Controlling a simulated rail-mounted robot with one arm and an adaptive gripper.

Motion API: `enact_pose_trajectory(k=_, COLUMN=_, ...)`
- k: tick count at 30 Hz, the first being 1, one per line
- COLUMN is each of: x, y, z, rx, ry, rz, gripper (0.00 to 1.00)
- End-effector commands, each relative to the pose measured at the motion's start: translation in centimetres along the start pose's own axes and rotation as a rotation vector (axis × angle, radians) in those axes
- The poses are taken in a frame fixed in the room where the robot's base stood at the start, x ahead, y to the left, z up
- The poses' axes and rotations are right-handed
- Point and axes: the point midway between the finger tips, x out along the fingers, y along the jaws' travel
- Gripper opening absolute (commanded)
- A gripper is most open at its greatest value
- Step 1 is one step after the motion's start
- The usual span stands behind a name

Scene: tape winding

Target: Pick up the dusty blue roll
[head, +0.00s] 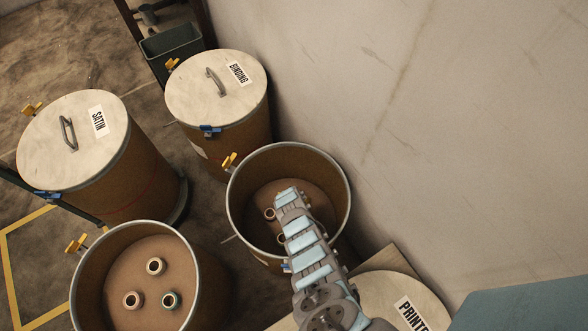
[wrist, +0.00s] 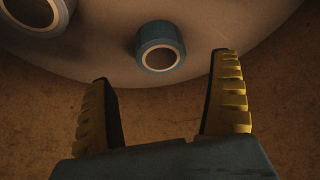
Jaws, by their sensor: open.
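The dusty blue roll (wrist: 153,57) shows in the wrist view, a short ring with its open end towards the camera. It sits on the pale floor of a drum, just beyond my fingertips. My gripper (wrist: 163,70) is open, with one yellow-ribbed finger on each side below the roll and nothing between them. In the head view my arm reaches into the open middle drum (head: 234,205). It hides the gripper and the blue roll there.
A greyish roll (wrist: 60,22) lies left of the blue one. In the head view, a roll (head: 268,214) shows left of my arm. The front-left drum (head: 88,262) holds three rolls. Lidded SATIN (head: 85,155) and BINDING (head: 190,90) drums stand behind; a wall (head: 430,130) is right.

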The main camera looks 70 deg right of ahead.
Motion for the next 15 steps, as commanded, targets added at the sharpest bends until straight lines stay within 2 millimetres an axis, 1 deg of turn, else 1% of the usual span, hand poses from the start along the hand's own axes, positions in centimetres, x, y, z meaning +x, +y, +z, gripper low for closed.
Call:
enact_pose_trajectory(k=7, x=1.1, y=-0.1, z=0.1, rx=0.001, ry=-0.001, rz=0.001, gripper=0.92)
enact_pose_trajectory(k=11, x=2.4, y=0.0, z=0.6, rx=0.002, ry=-0.005, rz=0.004, gripper=0.92)
enact_pose_trajectory(k=15, x=3.8, y=-0.2, z=0.6, rx=0.002, ry=-0.001, rz=0.001, gripper=0.92)
